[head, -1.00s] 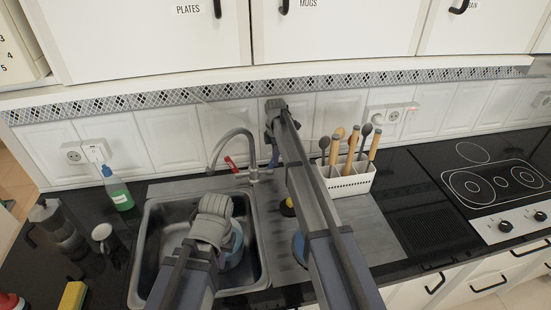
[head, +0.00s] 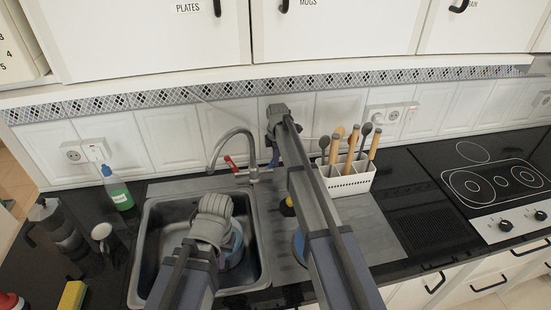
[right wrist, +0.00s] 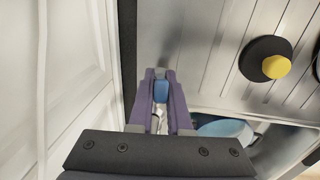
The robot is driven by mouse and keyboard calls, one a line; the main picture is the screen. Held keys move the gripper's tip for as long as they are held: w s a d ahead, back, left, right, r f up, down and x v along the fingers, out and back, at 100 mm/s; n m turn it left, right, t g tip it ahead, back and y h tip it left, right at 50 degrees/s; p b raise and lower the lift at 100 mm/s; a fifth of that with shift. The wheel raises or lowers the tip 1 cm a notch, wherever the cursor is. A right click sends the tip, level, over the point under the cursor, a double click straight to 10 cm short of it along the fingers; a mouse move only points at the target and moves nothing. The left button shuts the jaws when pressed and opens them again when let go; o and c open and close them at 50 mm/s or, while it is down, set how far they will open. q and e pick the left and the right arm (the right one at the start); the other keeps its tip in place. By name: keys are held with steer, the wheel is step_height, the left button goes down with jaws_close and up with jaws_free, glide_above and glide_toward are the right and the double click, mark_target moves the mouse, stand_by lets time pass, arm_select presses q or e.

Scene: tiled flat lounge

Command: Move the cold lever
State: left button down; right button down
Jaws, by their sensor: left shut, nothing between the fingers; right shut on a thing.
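The tap (head: 240,135) stands behind the sink, with a red lever (head: 231,161) at its left. The cold lever is the blue one, largely hidden by my right arm in the head view. In the right wrist view the blue cold lever (right wrist: 161,91) sits between the fingertips of my right gripper (right wrist: 160,84), which is shut on it. In the head view my right gripper (head: 274,158) is at the tap's right side, mostly hidden by the arm. My left gripper (head: 233,250) is low over the sink, shut and empty, its fingers partly hidden by its wrist.
The steel sink (head: 150,235) lies under my left arm. A white utensil holder (head: 350,181) stands right of my right arm. A black disc with a yellow knob (right wrist: 276,66) lies on the drainboard. A green soap bottle (head: 118,190) is left of the sink; a hob (head: 495,185) is far right.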

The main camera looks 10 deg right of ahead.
steer(key=shift+s+f+t+b, duration=0.3)
steer(key=shift+s+t+b, duration=0.15)
steer(key=shift+s+t, duration=0.4)
steer(key=shift+s+f+t+b, duration=0.25)
steer(key=shift+s+t+b, duration=0.15)
steer(key=shift+t+b, duration=0.35)
steer(key=shift+s+f+t+b, duration=0.25)
steer(key=shift+s+t+b, duration=0.15)
steer(key=shift+t+b, duration=0.7)
steer(key=shift+s+t+b, duration=0.2)
steer(key=shift+t+b, duration=0.6)
steer(key=shift+b, duration=0.35)
steer(key=c, duration=0.9)
jaws_free()
steer(key=shift+o, duration=0.2)
steer(key=shift+r, duration=0.1)
